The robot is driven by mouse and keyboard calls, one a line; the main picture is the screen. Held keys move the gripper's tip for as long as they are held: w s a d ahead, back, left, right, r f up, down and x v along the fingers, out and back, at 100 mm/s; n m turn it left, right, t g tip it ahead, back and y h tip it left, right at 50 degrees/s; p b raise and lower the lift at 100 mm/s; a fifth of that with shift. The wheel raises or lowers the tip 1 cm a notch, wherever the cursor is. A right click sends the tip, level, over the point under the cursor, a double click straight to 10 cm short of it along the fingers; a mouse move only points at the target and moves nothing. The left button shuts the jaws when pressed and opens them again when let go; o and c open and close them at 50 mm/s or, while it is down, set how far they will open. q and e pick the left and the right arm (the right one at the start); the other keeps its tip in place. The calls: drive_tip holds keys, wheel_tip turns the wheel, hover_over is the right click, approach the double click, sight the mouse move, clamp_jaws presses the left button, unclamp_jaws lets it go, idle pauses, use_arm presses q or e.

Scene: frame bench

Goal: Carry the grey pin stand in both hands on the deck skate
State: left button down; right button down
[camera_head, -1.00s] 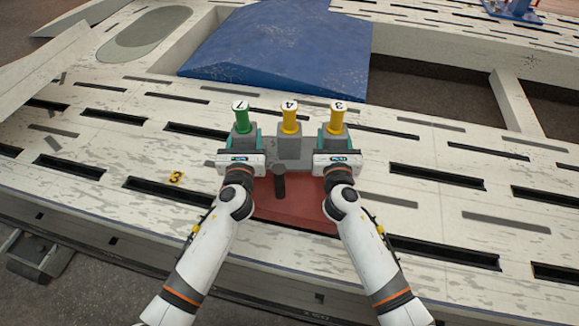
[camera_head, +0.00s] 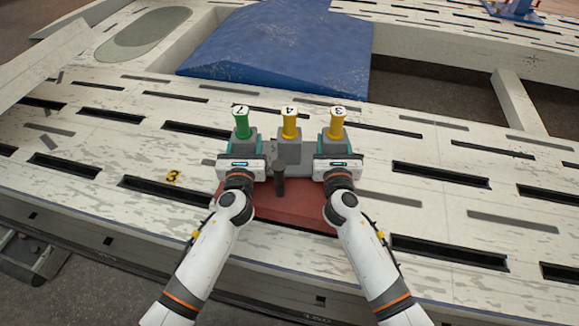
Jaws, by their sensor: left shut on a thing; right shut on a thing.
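The grey pin stand (camera_head: 289,152) is in the middle of the head view, upright between my two grippers. It holds a green pin marked 7 (camera_head: 242,124) on the left, a yellow pin marked 4 (camera_head: 289,125) in the middle and a yellow pin marked 3 (camera_head: 337,126) on the right. My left gripper (camera_head: 242,150) is shut on its left side and my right gripper (camera_head: 335,150) on its right side. The fingertips are partly hidden. The red deck skate (camera_head: 290,208), with a dark upright post (camera_head: 279,180), is below and in front of the stand.
The pale slotted deck (camera_head: 430,170) spreads around, with dark slots. A blue ramp-like block (camera_head: 285,50) lies behind the stand. A dark opening (camera_head: 440,90) is at the back right. A yellow tag marked 3 (camera_head: 173,176) is on the deck at left.

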use_arm(q)
drive_tip(key=shift+w+f+b, duration=0.1)
drive_tip(key=shift+f+b, duration=0.4)
drive_tip(key=shift+b, duration=0.15)
use_arm(e)
drive_tip(key=shift+f, duration=0.5)
use_arm(q)
drive_tip(key=c, duration=0.9)
unclamp_jaws()
drive_tip(key=shift+f, duration=0.4)
use_arm(e)
drive_tip(key=c, duration=0.9)
unclamp_jaws()
drive_tip(key=shift+f, duration=0.4)
use_arm(q)
drive_tip(key=o, duration=0.4)
drive_tip(key=shift+s+r, duration=0.25)
use_arm(e)
drive_tip(key=o, duration=0.4)
drive_tip(key=shift+s+r, duration=0.15)
drive_tip(key=shift+r, duration=0.1)
